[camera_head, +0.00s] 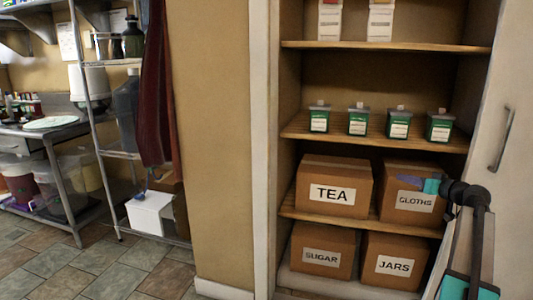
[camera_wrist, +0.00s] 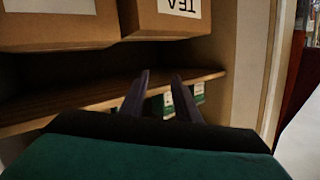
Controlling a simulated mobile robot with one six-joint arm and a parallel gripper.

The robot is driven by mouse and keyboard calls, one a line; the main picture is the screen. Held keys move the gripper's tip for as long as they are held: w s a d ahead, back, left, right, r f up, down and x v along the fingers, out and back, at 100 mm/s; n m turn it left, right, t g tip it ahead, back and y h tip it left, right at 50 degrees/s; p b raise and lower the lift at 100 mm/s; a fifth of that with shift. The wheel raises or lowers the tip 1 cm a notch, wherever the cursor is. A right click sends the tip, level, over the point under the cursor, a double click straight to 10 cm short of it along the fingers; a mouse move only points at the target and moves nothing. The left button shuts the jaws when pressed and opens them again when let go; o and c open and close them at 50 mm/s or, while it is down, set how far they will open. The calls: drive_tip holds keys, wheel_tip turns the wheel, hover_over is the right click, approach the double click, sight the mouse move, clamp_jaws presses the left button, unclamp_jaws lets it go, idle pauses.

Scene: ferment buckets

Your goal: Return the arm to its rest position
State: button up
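My gripper (camera_wrist: 161,76) shows in the wrist view with its two dark fingers apart and nothing held between them. The wrist picture is upside down, with green tins (camera_wrist: 161,102) on a shelf beyond the fingers. In the head view, my arm is folded at the lower right, in front of the cupboard's right side. A teal part of my arm's end (camera_head: 432,186) overlaps the box labelled CLOTHS (camera_head: 408,202).
The open cupboard holds boxes labelled TEA (camera_head: 333,193), SUGAR (camera_head: 321,258) and JARS (camera_head: 394,268). Several green tins (camera_head: 358,122) stand on the shelf above. A white door (camera_head: 492,110) stands at right. Tiled floor (camera_head: 105,270) is open at lower left, before a metal rack (camera_head: 125,155).

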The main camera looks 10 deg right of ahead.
drive_tip(key=w+a+f+n+g+y+p, duration=0.1)
drive_tip(key=w+a+f+g+y+p, duration=0.15)
drive_tip(key=a+f, duration=0.9)
drive_tip(key=w+a+f+n+g+y+p, duration=0.1)
drive_tip(key=w+a+f+g+p, duration=0.25)
drive_tip(key=a+f, duration=0.8)
drive_tip(key=s+a+f+n+g+y+p, duration=0.1)
drive_tip(key=s+a+f+g+p, duration=0.15)
drive_tip(key=s+a+f, duration=0.65)
drive_tip(key=s+a+f+g+y+p, duration=0.15)
drive_tip(key=a+f+p, duration=0.25)
drive_tip(key=a, duration=1.1)
drive_tip(key=s+a+f+g+h+p, duration=0.15)
drive_tip(key=s+a+f, duration=0.25)
drive_tip(key=s, duration=0.4)
drive_tip(key=s+a+f+n+g+h+p, duration=0.1)
drive_tip(key=s+a+f+g+p, duration=0.2)
drive_tip(key=s, duration=0.5)
drive_tip(key=s+a+f+g+h+p, duration=0.1)
drive_tip(key=s+a+f+g, duration=0.3)
drive_tip(key=s, duration=0.3)
drive_tip(key=s+d+m+g+h, duration=0.1)
drive_tip(key=s+d+h, duration=0.1)
drive_tip(key=s, duration=0.6)
drive_tip(key=s+d+m+g+h+p, duration=0.1)
drive_tip(key=s+d, duration=0.3)
drive_tip(key=s, duration=0.5)
drive_tip(key=shift+s+d+f+m+h, duration=0.3)
drive_tip(key=shift+m+h, duration=0.2)
drive_tip(key=shift+h, duration=0.35)
